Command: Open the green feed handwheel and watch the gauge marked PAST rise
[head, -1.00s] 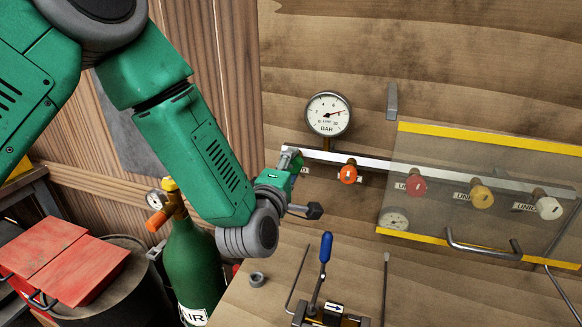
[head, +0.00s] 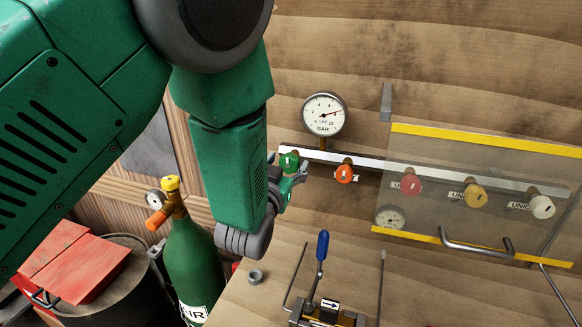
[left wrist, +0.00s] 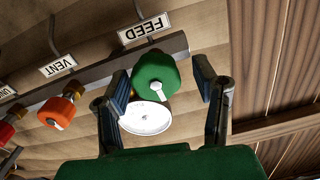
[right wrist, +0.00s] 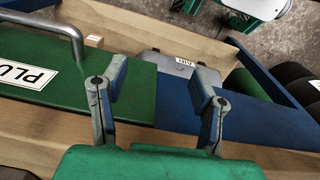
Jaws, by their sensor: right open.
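The green feed handwheel (head: 289,161) sits at the left end of the pale rail. In the left wrist view the green handwheel (left wrist: 156,72) is under a FEED label (left wrist: 143,28), with a white pointer mark on its face. My left gripper (left wrist: 161,80) is open, one finger on each side of the handwheel; contact cannot be told. A round gauge (head: 324,115) marked LINE BAR stands above the rail, its needle pointing to the upper right. A smaller gauge (head: 390,218) is behind the clear panel, its marking unreadable. My right gripper (right wrist: 160,88) is open and empty.
An orange knob (head: 345,173) is close to the right of the handwheel, marked VENT in the left wrist view. Red, yellow and white knobs are behind the clear panel (head: 440,150). A blue-handled lever (head: 322,246) stands below. A green bottle (head: 193,255) is at left.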

